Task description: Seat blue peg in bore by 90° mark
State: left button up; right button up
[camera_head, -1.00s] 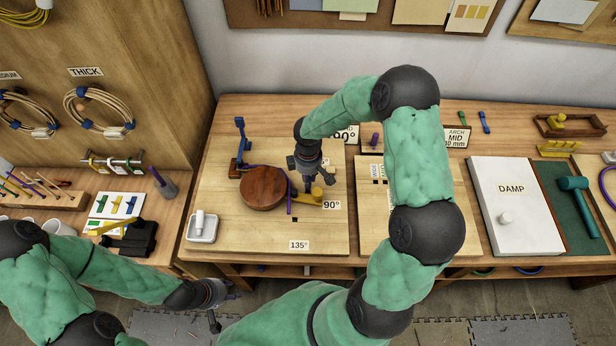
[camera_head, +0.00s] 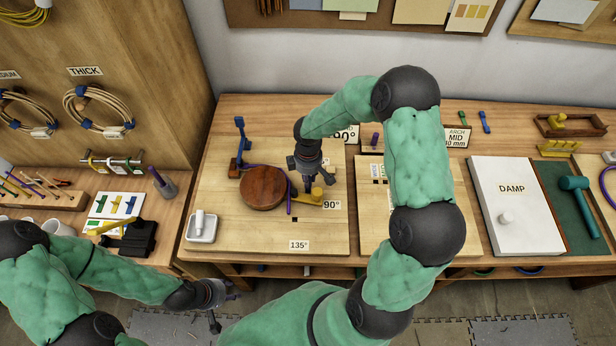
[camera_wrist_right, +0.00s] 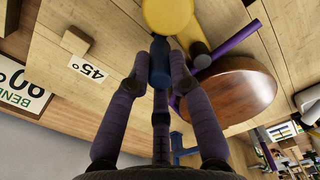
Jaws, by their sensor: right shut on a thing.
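My right gripper (camera_head: 306,184) hangs over the bending board (camera_head: 235,225), just right of the round wooden form (camera_head: 264,187). In the wrist view its fingertips (camera_wrist_right: 160,60) are shut on the short blue peg (camera_wrist_right: 159,68); the head view hides this peg. Just beyond the peg is a round yellow piece (camera_wrist_right: 167,14), also by the 90° mark (camera_head: 332,205) in the head view as a yellow lever (camera_head: 310,196). I cannot make out the bore or whether the peg is in it. My left gripper (camera_head: 222,304) is open and empty below the bench's front edge.
A purple cane (camera_head: 289,198) stands out beside the form. A blue-topped clamp (camera_head: 240,142) rises at the board's left. A white tray (camera_head: 202,228) sits at its front left corner.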

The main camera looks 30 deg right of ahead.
jog(key=shift+f+b, duration=1.25)
jog(key=shift+f, duration=0.3)
jog(key=o, duration=0.9)
jog(key=shift+r, duration=0.1)
notch_tip(320, 180, up, 12)
jog(key=shift+f, duration=0.1)
